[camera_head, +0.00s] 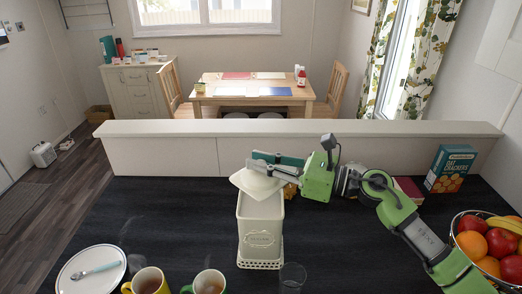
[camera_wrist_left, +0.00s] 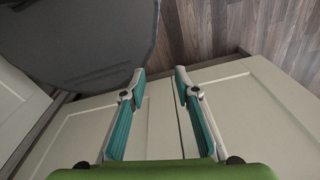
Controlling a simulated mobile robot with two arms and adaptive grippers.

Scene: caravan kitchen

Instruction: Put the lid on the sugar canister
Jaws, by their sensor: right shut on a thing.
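The sugar canister (camera_head: 261,233) is a tall cream box with raised lettering. It stands upright on the dark counter. The cream lid (camera_head: 256,185) is tilted above the canister's top and hides much of its opening. I cannot tell whether lid and rim touch. My right gripper (camera_head: 273,165) comes in from the right and is shut on the lid at its far side. My left gripper (camera_wrist_left: 158,76) shows only in the left wrist view, open and empty, in front of pale cabinet doors (camera_wrist_left: 150,125).
A clear glass (camera_head: 292,277) stands close at the canister's front right. Two mugs, yellow (camera_head: 146,282) and green (camera_head: 208,283), and a plate with a spoon (camera_head: 75,273) are at the front left. A fruit bowl (camera_head: 457,232) and cracker box (camera_head: 450,168) are at the right. A raised ledge (camera_head: 160,128) runs behind.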

